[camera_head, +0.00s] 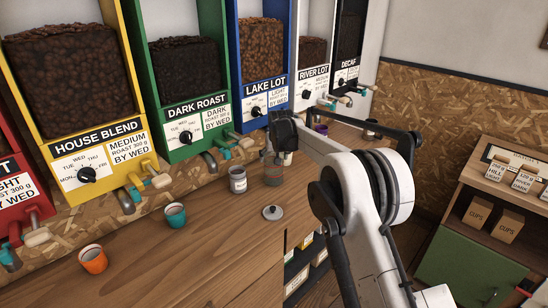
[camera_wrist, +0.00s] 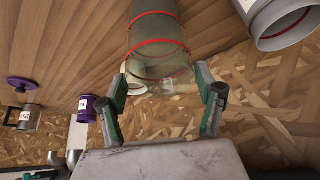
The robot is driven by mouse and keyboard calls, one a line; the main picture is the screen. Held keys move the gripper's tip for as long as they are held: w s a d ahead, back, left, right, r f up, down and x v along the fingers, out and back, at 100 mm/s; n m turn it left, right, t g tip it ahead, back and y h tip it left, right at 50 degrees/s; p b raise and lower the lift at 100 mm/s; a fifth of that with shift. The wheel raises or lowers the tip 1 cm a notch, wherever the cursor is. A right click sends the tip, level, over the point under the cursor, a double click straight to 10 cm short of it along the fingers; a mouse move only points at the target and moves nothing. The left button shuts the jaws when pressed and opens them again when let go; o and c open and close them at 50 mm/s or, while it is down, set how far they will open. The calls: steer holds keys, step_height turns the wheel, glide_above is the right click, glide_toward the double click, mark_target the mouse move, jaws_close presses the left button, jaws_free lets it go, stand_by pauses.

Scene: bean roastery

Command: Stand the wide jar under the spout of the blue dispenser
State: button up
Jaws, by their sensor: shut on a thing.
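My gripper (camera_wrist: 163,88) is shut on a clear, greenish glass jar with red bands (camera_wrist: 158,45), which I take to be the wide jar. In the head view the jar (camera_head: 273,172) shows below my gripper, just right of a labelled grey tin. I cannot tell whether its base touches the counter. The blue dispenser (camera_head: 289,62), marked LAKE LOT, stands at the back, behind my gripper. Its spout is hidden by my arm and gripper.
The grey tin (camera_head: 238,183) stands close left of the jar. A grey lid (camera_head: 272,213) lies in front on the wooden counter (camera_head: 190,262). Teal (camera_head: 176,218) and orange (camera_head: 93,262) cups stand left. A purple tin (camera_wrist: 97,109) is beyond. Front counter is mostly clear.

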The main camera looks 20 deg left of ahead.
steer(key=o, duration=1.7)
steer(key=shift+f, duration=0.15)
steer(key=shift+r, duration=0.25)
steer(key=b+v, duration=0.1)
steer(key=v, duration=1.1)
